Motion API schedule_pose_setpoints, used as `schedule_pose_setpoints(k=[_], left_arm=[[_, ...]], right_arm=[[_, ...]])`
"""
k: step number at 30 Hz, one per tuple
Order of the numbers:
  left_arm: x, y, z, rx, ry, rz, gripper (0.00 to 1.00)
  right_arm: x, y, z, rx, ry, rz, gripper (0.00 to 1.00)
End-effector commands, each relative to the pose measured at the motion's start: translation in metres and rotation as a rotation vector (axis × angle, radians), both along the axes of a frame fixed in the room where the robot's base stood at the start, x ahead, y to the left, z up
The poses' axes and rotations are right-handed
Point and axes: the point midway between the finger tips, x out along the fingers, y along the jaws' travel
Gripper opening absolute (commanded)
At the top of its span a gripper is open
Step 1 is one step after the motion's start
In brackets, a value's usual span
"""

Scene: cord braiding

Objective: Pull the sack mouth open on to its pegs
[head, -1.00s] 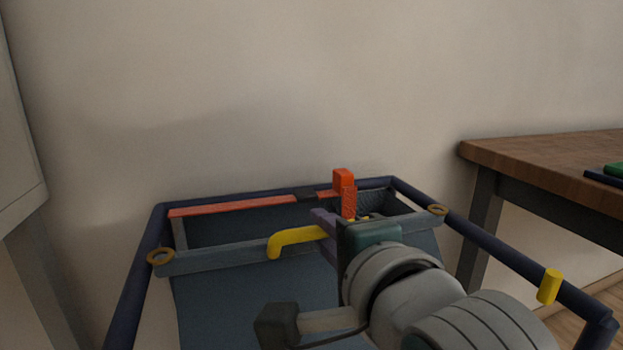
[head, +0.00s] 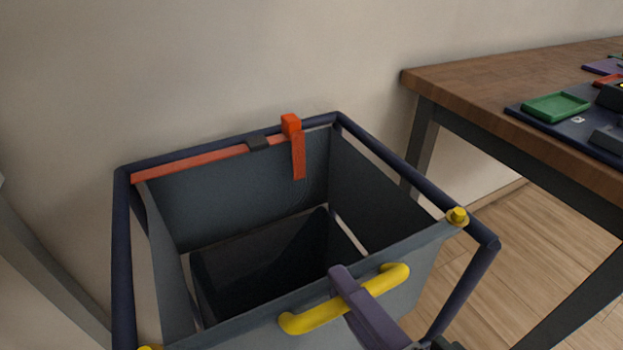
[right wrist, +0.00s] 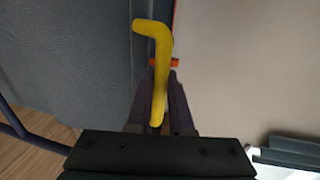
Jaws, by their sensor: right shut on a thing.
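The grey sack (head: 240,205) hangs in a dark blue frame with its mouth wide open. My right gripper (head: 350,290) is shut on the yellow handle (head: 300,322) of the sack's front rim. In the right wrist view the handle (right wrist: 153,40) runs between the fingers (right wrist: 160,95). At the right end of the front rim, a brass ring appears to sit around the yellow peg (head: 458,214). At the lower left, only the top of a yellow piece (head: 150,348) shows; I cannot tell how a ring sits there. My left gripper is not in view.
A red strap (head: 195,163) with a black clip and an orange block (head: 291,125) lies along the back bar. The frame's right bar (head: 410,182) borders a wooden table (head: 470,80) carrying a green tray (head: 555,107). A plain wall stands behind.

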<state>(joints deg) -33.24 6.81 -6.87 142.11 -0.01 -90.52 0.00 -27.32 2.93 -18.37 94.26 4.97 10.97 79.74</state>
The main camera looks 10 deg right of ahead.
Motion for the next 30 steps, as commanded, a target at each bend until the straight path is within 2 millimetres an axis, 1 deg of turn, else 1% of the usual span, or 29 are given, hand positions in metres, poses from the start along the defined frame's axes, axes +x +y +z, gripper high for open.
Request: schedule_pose_setpoints(k=[6,7,14,23,26,30], left_arm=[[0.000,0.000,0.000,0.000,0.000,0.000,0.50],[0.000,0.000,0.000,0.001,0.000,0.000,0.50],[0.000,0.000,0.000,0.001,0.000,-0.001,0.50],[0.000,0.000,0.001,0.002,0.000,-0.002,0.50],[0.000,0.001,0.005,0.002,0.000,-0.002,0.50],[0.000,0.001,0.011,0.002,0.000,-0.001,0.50]], right_arm=[[0.000,0.000,0.002,0.002,-0.006,0.000,0.00],[0.000,0.000,0.002,0.002,-0.006,0.000,0.23],[0.000,0.000,0.001,0.001,-0.004,0.001,0.49],[-0.003,-0.001,0.001,0.000,-0.001,0.001,0.49],[-0.014,-0.004,0.004,-0.001,0.002,0.002,0.49],[-0.040,-0.012,0.010,-0.001,0.003,0.002,0.49]])
